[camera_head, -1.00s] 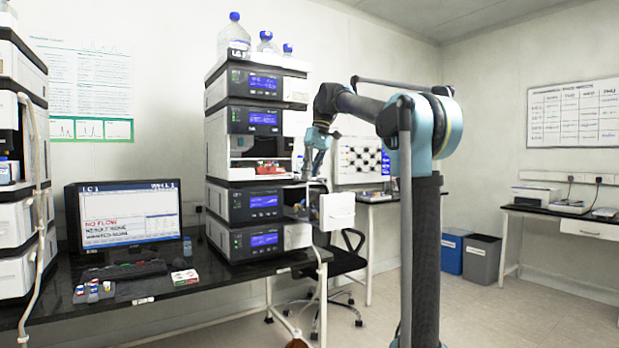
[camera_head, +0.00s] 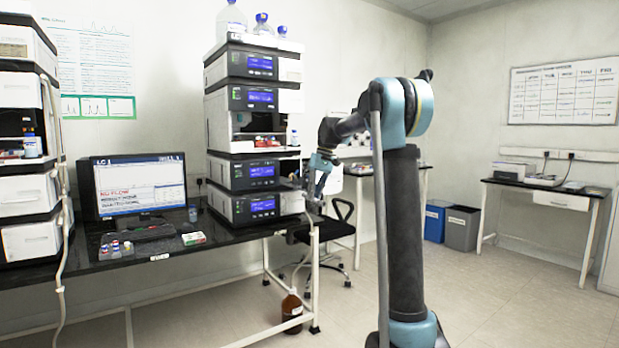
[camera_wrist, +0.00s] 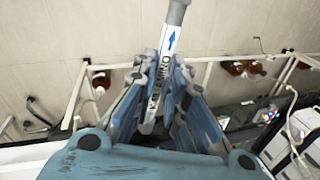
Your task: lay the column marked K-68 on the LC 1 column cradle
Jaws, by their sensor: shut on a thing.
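My gripper (camera_wrist: 166,72) is shut on a slim white and grey column (camera_wrist: 176,14) in the wrist view. In the head view my gripper (camera_head: 318,184) is just right of the lower modules of the tall LC stack (camera_head: 236,180), at the bench's right end. The column is too small to make out there. The column cradle cannot be made out; the gripper's surroundings at the stack's right side are cluttered.
The black bench (camera_head: 150,262) holds a monitor (camera_head: 140,185), a keyboard, small vials (camera_head: 115,249) and a small box (camera_head: 194,238). A brown bottle (camera_head: 292,312) stands on the floor below. A black chair (camera_head: 335,225) is behind my arm. Open floor lies to the right.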

